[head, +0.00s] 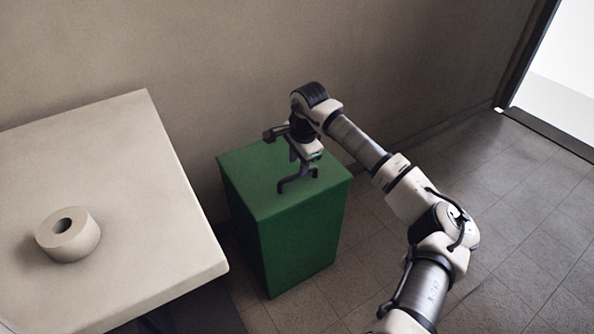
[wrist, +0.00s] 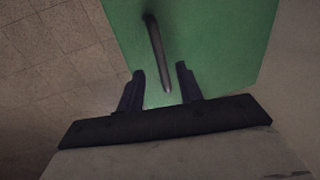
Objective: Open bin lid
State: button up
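The green bin (head: 295,245) stands against the wall with its flat green lid (head: 255,180) down. It also fills the upper part of the wrist view, where the lid (wrist: 220,40) carries a thin grey-brown bar handle (wrist: 155,40). My gripper (head: 300,165) points down over the lid in the head view. In the wrist view, my gripper (wrist: 160,71) is open, with one dark finger on each side of the handle's near end. I see gaps between both fingers and the bar. How far the fingertips are above the lid is hard to tell.
A pale table (head: 130,190) stands left of the bin, with a pale roll (head: 68,234) on it. The wall (head: 220,60) is close behind the bin. Tiled floor (head: 500,220) is open to the right, toward a bright doorway (head: 565,60).

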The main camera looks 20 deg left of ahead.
aim_at(296, 174)
jog(key=shift+w+a+f, duration=0.15)
jog(key=shift+f, duration=0.85)
jog(key=shift+w+a+f, duration=0.1)
jog(key=shift+a+f, duration=0.05)
jog(key=shift+f, duration=0.85)
jog(key=shift+c, duration=0.5)
grip_shut()
